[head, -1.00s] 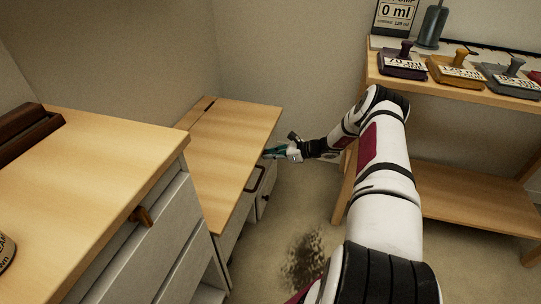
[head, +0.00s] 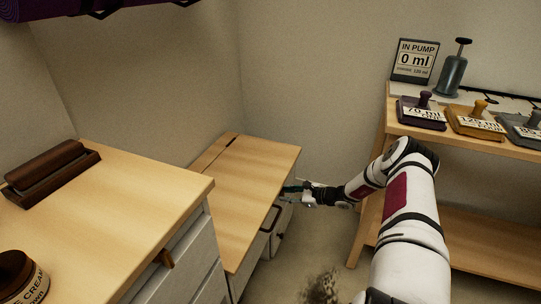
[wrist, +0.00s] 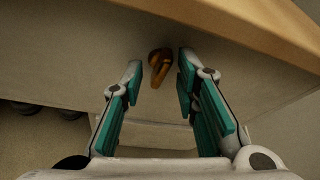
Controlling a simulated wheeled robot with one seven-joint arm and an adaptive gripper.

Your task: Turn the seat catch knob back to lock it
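The seat catch knob (wrist: 159,66) is a small brown-orange turn piece on the pale front panel, under the wooden seat edge, in the wrist view. It appears between my gripper's (wrist: 161,78) two teal fingertips, which stand apart on either side. The fingers are open; I cannot tell whether either touches the knob. In the head view my gripper (head: 292,192) is at the right front side of the low wooden bench seat (head: 245,165). The knob is hidden there. The seat lies flat and looks closed.
A taller cabinet (head: 110,205) with a wooden latch (head: 164,259) on its front stands at left. A wooden shelf (head: 440,131) with pump weights stands at right. The floor between has a dark stain (head: 322,287). A wall is close behind the bench.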

